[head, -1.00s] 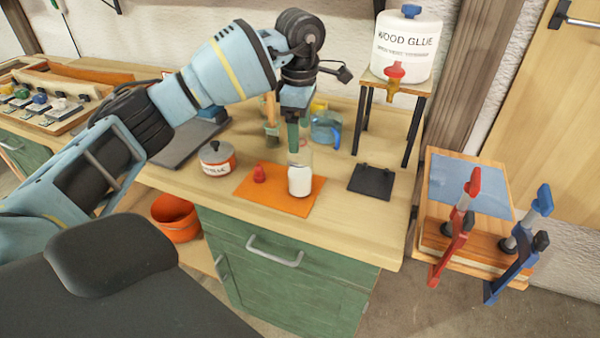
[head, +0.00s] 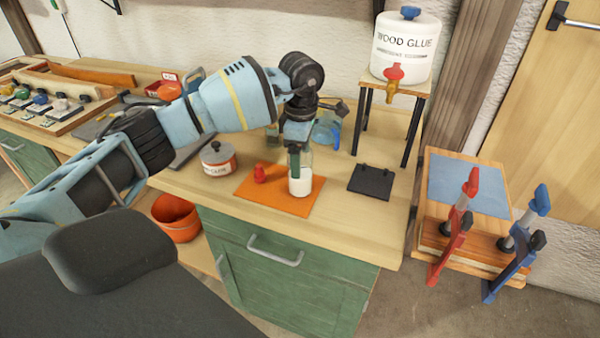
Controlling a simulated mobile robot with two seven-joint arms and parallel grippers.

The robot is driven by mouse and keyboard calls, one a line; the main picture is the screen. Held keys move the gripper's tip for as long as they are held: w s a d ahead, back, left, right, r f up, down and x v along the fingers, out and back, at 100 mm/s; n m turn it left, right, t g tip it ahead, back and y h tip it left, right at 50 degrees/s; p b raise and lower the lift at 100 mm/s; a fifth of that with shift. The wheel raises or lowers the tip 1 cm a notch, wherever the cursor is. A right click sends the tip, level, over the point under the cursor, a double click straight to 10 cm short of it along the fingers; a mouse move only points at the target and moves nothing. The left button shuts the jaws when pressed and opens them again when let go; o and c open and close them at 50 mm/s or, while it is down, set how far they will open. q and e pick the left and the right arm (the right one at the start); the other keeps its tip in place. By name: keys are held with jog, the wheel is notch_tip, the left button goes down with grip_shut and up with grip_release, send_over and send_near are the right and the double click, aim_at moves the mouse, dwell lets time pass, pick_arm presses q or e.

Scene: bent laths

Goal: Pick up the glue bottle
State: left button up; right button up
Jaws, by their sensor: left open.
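The glue bottle (head: 301,185) is a clear bottle with white glue in its lower part. It stands upright on an orange mat (head: 256,191) on the workbench, with no cap on it. A red cap or nozzle (head: 260,174) stands on the mat to its left. My left gripper (head: 298,163) points down at the bottle's upper part. It is open, with a green-padded finger at the bottle's left side; the other finger is hard to make out. I cannot tell whether it touches the bottle. My right gripper is out of view.
A wood glue dispenser (head: 406,45) stands on a small stand behind right. A labelled pot (head: 217,159) is left of the mat, and a dark plate (head: 371,181) lies right. A blue clear jug (head: 327,130) stands behind the gripper. Clamps (head: 459,225) hold boards at right.

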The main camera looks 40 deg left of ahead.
pick_arm(q)
jog(key=c, duration=1.6)
jog(key=shift+r, duration=0.1)
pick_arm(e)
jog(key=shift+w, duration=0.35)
pick_arm(q)
jog(key=s+d+r, duration=0.1)
jog(key=s, duration=0.4)
jog(key=s+d+r, duration=0.1)
jog(key=s+r, duration=0.1)
jog(key=s, duration=0.3)
jog(key=s+d+r, duration=0.1)
jog(key=s+r, duration=0.1)
jog(key=s, duration=0.3)
jog(key=shift+s+d+b, duration=0.15)
jog(key=shift+s+b, duration=0.2)
jog(key=shift+b, duration=0.05)
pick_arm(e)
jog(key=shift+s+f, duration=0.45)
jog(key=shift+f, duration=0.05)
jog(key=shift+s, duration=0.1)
